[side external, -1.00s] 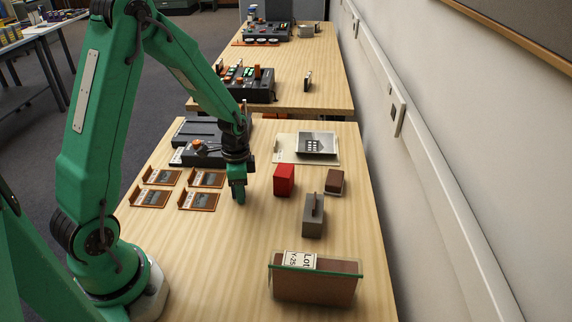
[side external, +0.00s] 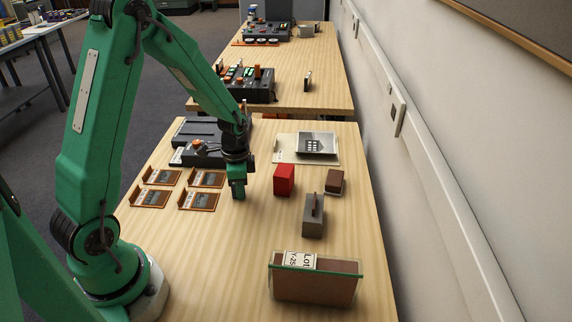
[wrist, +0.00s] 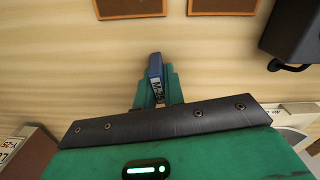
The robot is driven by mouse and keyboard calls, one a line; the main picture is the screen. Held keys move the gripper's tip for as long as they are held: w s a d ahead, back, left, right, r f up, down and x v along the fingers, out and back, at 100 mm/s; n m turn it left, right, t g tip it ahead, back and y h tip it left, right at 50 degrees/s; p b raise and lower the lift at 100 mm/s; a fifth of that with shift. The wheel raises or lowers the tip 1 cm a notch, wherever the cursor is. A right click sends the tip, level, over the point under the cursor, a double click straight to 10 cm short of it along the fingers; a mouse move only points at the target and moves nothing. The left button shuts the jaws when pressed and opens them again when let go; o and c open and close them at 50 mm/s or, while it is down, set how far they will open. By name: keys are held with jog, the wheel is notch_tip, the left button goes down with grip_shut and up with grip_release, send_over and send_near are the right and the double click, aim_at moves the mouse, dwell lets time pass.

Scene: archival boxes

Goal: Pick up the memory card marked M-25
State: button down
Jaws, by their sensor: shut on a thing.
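The memory card (wrist: 155,66) is a small dark blue piece with a pale label in the wrist view. The label seems to read M-25, though its lower part is cut off by the fingers. My gripper (wrist: 156,90) is shut on the card, with a green finger on each side of it and its upper end sticking out. In the side view my gripper (side external: 238,190) points down just above or at the wooden table (side external: 200,260), left of a red box (side external: 284,180). The card cannot be made out there.
Several brown labelled holders (side external: 151,196) lie left of my gripper. A dark device with a knob (side external: 200,150) stands behind it. To the right are a grey handled block (side external: 313,215), a brown block (side external: 335,182) and a grey tray (side external: 318,146). A Lot-labelled box (side external: 315,283) stands in front.

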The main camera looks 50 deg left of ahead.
jog(key=shift+r, duration=0.1)
jog(key=shift+r, duration=0.75)
notch_tip(320, 180, up, 2)
jog(key=shift+r, duration=0.1)
jog(key=s+d+r, duration=0.3)
jog(key=d+r, duration=0.4)
jog(key=d, duration=0.4)
jog(key=shift+s+d+r, duration=0.1)
jog(key=shift+d, duration=0.15)
